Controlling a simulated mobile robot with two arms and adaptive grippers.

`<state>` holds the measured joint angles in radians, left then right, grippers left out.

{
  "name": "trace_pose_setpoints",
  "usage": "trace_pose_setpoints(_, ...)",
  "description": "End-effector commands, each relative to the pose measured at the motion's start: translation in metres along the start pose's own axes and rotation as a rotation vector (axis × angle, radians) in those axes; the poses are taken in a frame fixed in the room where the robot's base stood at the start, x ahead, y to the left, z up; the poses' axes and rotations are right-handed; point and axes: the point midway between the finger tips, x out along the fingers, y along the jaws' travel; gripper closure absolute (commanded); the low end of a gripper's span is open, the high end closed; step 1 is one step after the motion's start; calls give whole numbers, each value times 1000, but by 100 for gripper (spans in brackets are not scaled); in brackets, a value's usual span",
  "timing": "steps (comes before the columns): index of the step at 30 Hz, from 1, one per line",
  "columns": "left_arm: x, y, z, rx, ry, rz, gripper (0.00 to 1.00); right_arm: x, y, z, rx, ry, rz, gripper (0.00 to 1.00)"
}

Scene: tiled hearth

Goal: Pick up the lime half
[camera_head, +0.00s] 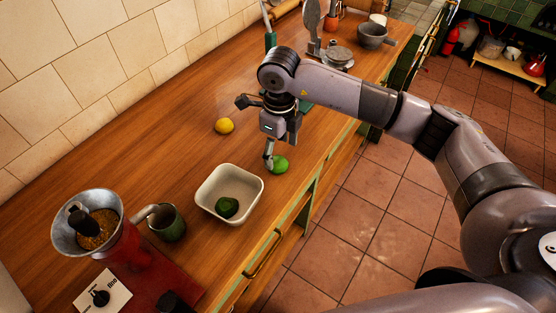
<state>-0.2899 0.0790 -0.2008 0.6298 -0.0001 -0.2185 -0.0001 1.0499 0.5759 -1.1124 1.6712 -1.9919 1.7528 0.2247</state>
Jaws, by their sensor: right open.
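A bright green rounded piece (281,165), which looks like the lime half, lies on the wooden counter near its front edge. Its cut face cannot be made out. My right gripper (270,158) points down just above and beside it, with a fingertip at its left side. The gripper is open; whether it touches the green piece cannot be told. Part of the jaw is hidden behind the gripper body. My left gripper is not in view.
A white square bowl (208,188) holding a dark green fruit (227,207) stands close by to the left. A yellow lemon (224,126) lies behind. A green mug (170,224) and red grinder (120,245) are at lower left. Grey pots (373,38) stand far back.

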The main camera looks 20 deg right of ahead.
Motion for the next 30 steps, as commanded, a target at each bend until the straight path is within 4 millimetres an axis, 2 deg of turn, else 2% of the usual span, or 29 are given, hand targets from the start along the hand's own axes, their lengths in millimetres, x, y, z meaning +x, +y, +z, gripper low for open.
trace_pose_setpoints(4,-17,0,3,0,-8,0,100,20,0,2,1,6,3,33)
trace_pose_setpoints(9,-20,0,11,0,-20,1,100,41,0,3,-1,2,2,33)
trace_pose_setpoints(17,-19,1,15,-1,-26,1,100,45,0,3,-1,0,1,33)
trace_pose_setpoints(30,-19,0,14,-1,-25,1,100,44,-1,3,-1,0,1,62)
